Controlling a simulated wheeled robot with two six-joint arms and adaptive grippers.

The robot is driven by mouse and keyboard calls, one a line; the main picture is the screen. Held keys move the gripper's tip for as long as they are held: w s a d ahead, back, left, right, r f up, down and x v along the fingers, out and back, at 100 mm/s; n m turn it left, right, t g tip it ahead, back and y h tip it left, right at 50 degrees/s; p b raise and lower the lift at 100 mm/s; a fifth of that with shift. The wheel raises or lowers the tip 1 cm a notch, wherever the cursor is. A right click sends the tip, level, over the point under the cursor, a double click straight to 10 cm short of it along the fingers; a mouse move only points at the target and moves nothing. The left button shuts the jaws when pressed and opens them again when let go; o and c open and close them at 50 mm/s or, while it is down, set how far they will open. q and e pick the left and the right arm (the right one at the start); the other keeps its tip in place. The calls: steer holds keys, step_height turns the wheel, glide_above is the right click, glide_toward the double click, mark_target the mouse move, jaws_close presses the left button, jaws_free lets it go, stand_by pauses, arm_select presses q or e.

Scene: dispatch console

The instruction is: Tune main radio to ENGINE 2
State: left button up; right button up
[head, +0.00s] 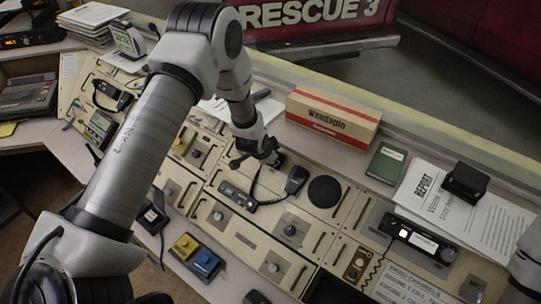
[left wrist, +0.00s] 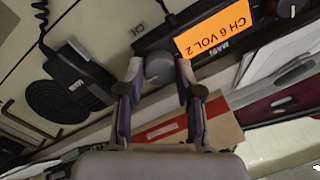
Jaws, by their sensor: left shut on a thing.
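My left gripper (left wrist: 158,80) is shut on a round dark knob (left wrist: 160,66) at one end of the black main radio (left wrist: 236,47). One finger is on each side of the knob. An orange note reading "CH 6 VOL 2" (left wrist: 214,36) is stuck on the radio, and "CH" is lettered near the knob. In the head view my left gripper (head: 271,157) points down at the console, and the arm hides most of the radio. The knob's setting cannot be read. A sheet headed "Radio channels" (head: 402,286) lies at the lower right, partly cut off.
A corded handset (head: 297,180) and round speaker (head: 325,191) sit right of my gripper. A red-and-tan box (head: 332,118) stands behind. Another black radio (head: 420,236) is at the right, near a green book (head: 386,163). Part of my right arm shows at the right edge.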

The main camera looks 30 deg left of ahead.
arm_select(q)
steer(key=shift+s+f, duration=0.15)
steer(key=shift+f, duration=0.05)
steer(key=o, duration=0.9)
steer(key=shift+c, duration=0.2)
steer(key=o, duration=0.3)
steer(key=shift+w+d, duration=0.1)
steer(key=shift+w, duration=0.25)
steer(key=v, duration=1.2)
steer(key=shift+f, duration=0.1)
